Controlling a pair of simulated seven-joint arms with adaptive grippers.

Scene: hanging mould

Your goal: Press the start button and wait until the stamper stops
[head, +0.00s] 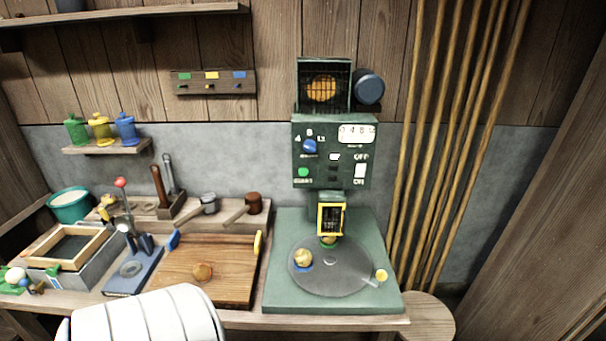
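The dark green stamping machine stands on the bench, with its control panel (332,152) on the wall side. The green start button (303,172) is at the panel's lower left. The panel also has a blue knob (310,146), a number display (357,133) and an ON/OFF switch (360,171). The stamper, with a yellow-framed front (331,218), is above the back of the round grey turntable (335,280). A small green-based piece (328,241) is just below it. A golden-brown lump (303,257) sits at the turntable's left. Neither gripper shows.
A blue press (132,270) with a red-knobbed lever and a framed box (70,250) stand farther left. Bamboo poles (450,140) lean at right. My white arm part covers the front left.

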